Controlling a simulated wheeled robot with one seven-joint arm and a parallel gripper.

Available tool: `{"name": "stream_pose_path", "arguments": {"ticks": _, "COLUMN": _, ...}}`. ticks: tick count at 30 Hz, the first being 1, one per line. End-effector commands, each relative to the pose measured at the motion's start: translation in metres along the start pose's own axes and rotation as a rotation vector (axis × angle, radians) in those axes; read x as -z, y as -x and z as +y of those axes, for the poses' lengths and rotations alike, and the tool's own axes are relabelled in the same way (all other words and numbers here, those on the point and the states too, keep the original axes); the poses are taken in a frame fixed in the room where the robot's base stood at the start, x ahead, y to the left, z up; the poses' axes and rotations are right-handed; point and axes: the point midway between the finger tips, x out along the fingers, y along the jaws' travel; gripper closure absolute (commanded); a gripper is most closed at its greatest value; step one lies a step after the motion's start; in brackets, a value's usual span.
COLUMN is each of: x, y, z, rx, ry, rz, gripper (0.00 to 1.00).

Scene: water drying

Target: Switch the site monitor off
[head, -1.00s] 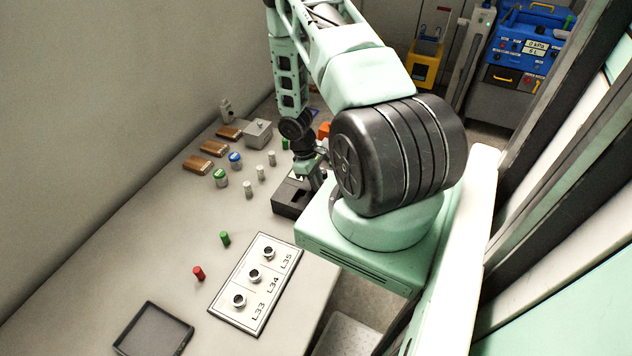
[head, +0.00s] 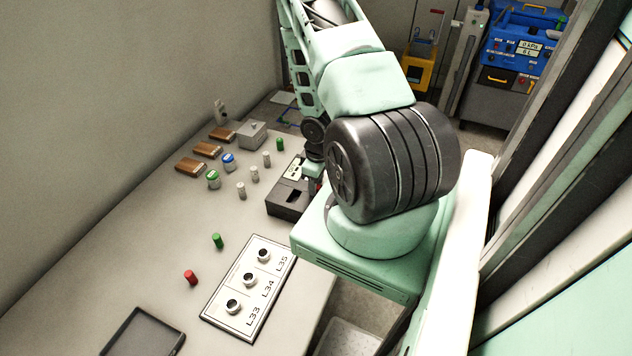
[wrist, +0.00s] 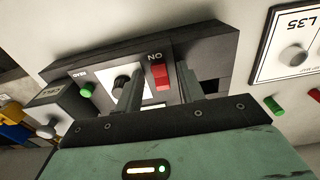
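A dark box with a sloped face, apparently the site monitor, stands at the bench's right edge in the head view (head: 287,205) and fills the middle of the wrist view (wrist: 215,52). Its face has a red switch (wrist: 161,78) beside an inverted ON label, a dark round knob (wrist: 121,86) and a green button (wrist: 87,90). My gripper (wrist: 160,88) is open and empty, with its fingers apart over the face. The red switch shows between the fingertips; contact cannot be told. In the head view the gripper is largely hidden behind my arm.
A panel marked L33, L34 and L35 (head: 262,303) lies nearer on the bench. Green (head: 217,241) and red (head: 190,277) cylinders stand left of it. A grey box (head: 251,134) and brown blocks (head: 190,167) are farther back. The bench's left middle is clear.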

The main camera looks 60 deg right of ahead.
Motion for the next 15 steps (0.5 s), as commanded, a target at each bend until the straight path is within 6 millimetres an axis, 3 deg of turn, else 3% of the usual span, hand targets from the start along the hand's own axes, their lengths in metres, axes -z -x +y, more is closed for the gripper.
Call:
{"name": "stream_pose_path", "arguments": {"ticks": 9, "x": 0.000, "y": 0.002, "z": 0.000, "rx": -0.001, "ry": -0.001, "rz": 0.000, "gripper": 0.62}}
{"name": "stream_pose_path", "arguments": {"ticks": 15, "x": 0.001, "y": 0.022, "z": 0.001, "rx": -0.002, "ry": -0.002, "rz": 0.003, "gripper": 0.62}}
